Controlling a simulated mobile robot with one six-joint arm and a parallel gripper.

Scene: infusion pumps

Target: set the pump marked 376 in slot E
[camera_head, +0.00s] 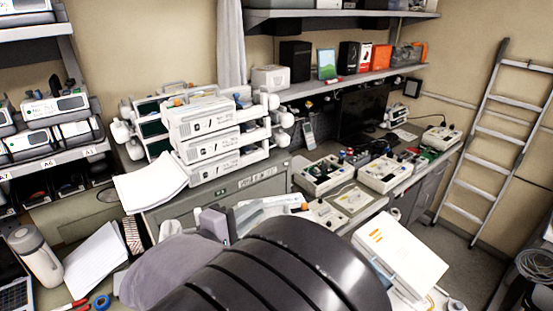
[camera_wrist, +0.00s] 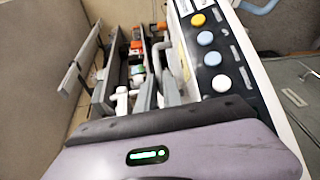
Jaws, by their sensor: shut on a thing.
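My gripper (camera_head: 226,222) is in the lower middle of the head view, partly behind my black arm. It is shut on a white pump (camera_head: 275,203), of which only a strip shows past the gripper. The exact grip is hard to see. Other white pumps (camera_head: 200,115) stand stacked on the grey cabinet behind. I cannot read the number 376 on any pump, nor a slot letter E.
A rack (camera_head: 60,160) with pumps and shelf labels is at the left. Papers (camera_head: 150,183) overhang the cabinet (camera_head: 225,192). A bottle (camera_head: 35,257) and notebook (camera_head: 95,255) are at lower left. Equipment boxes fill the right-hand bench. A ladder (camera_head: 500,140) leans at the right; some floor is free before it.

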